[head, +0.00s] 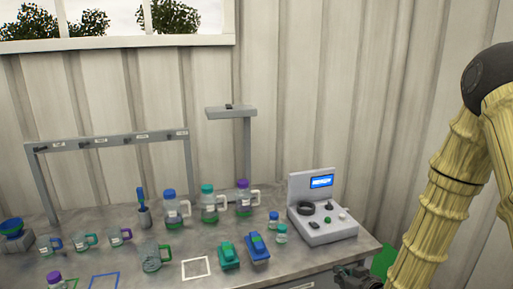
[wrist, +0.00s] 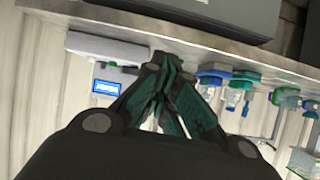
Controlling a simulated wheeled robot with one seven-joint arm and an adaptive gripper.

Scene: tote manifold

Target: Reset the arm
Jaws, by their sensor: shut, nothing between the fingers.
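My arm, in a yellowish ribbed cover, comes down the right side of the head view. My gripper (head: 346,271) shows at the bottom edge of that view, partly cut off, near the front right corner of the workbench (head: 335,262). In the wrist view my gripper (wrist: 163,66) has its dark fingers drawn together with nothing held between them. The wrist picture is turned over, with the bench along its top.
A grey console (head: 322,228) with a blue screen stands at the bench's right end. Two small jars (head: 281,234), green and blue blocks (head: 257,247), lidded jugs (head: 209,204) and a grey stand (head: 247,150) are left of it. Mugs (head: 153,257) stand farther left.

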